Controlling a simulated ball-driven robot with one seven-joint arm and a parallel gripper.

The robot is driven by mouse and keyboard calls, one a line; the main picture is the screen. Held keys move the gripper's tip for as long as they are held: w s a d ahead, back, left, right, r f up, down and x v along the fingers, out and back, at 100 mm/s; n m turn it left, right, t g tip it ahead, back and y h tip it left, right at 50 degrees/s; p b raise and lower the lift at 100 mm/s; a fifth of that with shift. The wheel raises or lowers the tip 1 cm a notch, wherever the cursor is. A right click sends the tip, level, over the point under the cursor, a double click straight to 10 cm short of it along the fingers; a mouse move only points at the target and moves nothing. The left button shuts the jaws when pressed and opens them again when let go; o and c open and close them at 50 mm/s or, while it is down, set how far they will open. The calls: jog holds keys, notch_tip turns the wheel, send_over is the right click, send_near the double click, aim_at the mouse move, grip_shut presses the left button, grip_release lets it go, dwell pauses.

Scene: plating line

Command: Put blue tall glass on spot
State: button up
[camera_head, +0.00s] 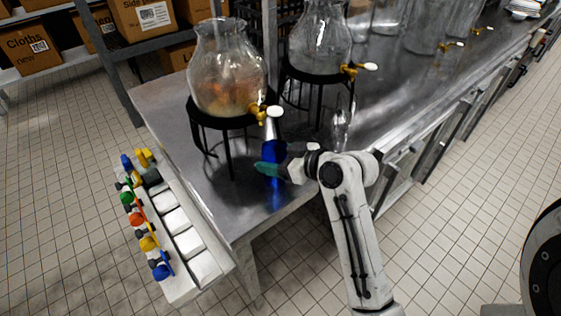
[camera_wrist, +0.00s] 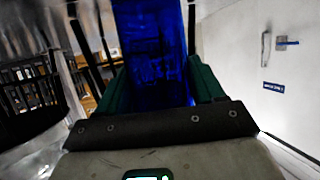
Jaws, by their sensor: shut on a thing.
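The blue tall glass (camera_head: 279,151) is upright near the front left corner of the steel counter (camera_head: 180,103), just right of the first dispenser's stand. My gripper (camera_head: 272,168) is shut on it, with green fingers at its sides. In the wrist view the blue glass (camera_wrist: 150,55) fills the space between the green fingers (camera_wrist: 155,88). Whether its base touches the counter is hard to tell. A marked spot cannot be made out in either view.
A glass dispenser (camera_head: 228,75) with a brass tap stands on a black stand beside the gripper. A second dispenser (camera_head: 320,40) stands behind. A white rack (camera_head: 185,235) with several coloured items sits left of the counter. Bare steel lies in front of the stand.

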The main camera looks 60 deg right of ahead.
aim_at(271, 152)
jog(key=shift+w+d+f, duration=0.1)
jog(key=shift+w+d, duration=0.1)
jog(key=shift+w, duration=0.55)
jog(key=shift+w+d+r, duration=0.1)
jog(key=shift+w+d, duration=0.15)
jog(key=shift+w, duration=0.55)
jog(key=shift+w+d+f, duration=0.1)
jog(key=shift+w+d, duration=0.1)
jog(key=shift+w, duration=0.55)
jog(key=shift+w+f+b, duration=0.15)
jog(key=shift+f+b, duration=0.05)
jog(key=shift+b, duration=0.1)
jog(key=shift+f, duration=0.25)
jog(key=o, duration=1.3)
jog(key=b+v, duration=0.2)
jog(key=v, duration=0.9)
